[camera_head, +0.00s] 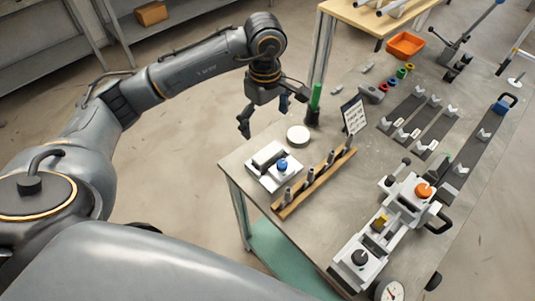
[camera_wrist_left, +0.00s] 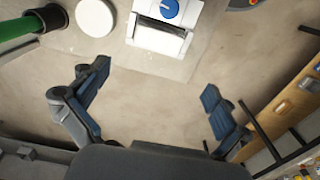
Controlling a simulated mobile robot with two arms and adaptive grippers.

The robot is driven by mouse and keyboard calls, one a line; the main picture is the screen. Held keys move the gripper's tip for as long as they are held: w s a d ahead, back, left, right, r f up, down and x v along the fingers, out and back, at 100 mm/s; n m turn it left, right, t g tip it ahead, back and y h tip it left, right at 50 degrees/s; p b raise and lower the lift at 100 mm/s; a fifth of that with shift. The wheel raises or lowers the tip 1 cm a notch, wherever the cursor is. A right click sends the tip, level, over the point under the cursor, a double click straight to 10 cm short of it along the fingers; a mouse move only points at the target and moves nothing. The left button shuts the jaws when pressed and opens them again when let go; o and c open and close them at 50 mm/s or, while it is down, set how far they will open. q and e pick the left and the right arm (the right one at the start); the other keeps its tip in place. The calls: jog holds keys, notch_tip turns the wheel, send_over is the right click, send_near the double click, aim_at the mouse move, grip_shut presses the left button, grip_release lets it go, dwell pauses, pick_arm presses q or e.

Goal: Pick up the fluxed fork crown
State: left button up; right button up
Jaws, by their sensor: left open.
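I cannot pick out the fluxed fork crown with certainty. Several small metal parts (camera_head: 311,174) stand upright on a long wooden rack (camera_head: 318,184) near the table's front left edge. A small gold-coloured piece (camera_head: 380,222) sits on the white jig (camera_head: 398,229) at the front right. My left gripper (camera_head: 264,118) is open and empty, beyond the table's left edge and behind the white block. In the left wrist view its fingers (camera_wrist_left: 155,85) are spread over bare floor. My right gripper is in neither view.
A white block (camera_head: 262,178) with a blue knob (camera_head: 282,165), a white disc (camera_head: 298,135), a green cylinder (camera_head: 316,97) and a sign (camera_head: 354,114) crowd the table's left end. An orange bin (camera_head: 405,45) stands at the back. Dark strips (camera_head: 440,128) carry small metal blocks.

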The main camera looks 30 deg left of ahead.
pick_arm(q)
jog(key=p, duration=0.2)
send_over(267, 152)
jog(key=f, duration=0.7)
jog(key=shift+s+a+f, duration=0.1)
jog(key=shift+s+f, duration=0.1)
jog(key=shift+f, duration=0.35)
jog(key=f+p, duration=0.2)
jog(key=f, duration=0.1)
jog(key=shift+w+d+f+p, duration=0.15)
jog(key=shift+d+f+p, duration=0.05)
jog(key=shift+f+p, duration=0.1)
jog(key=shift+f, duration=0.65)
jog(key=c, duration=1.1)
jog(key=shift+r, duration=0.1)
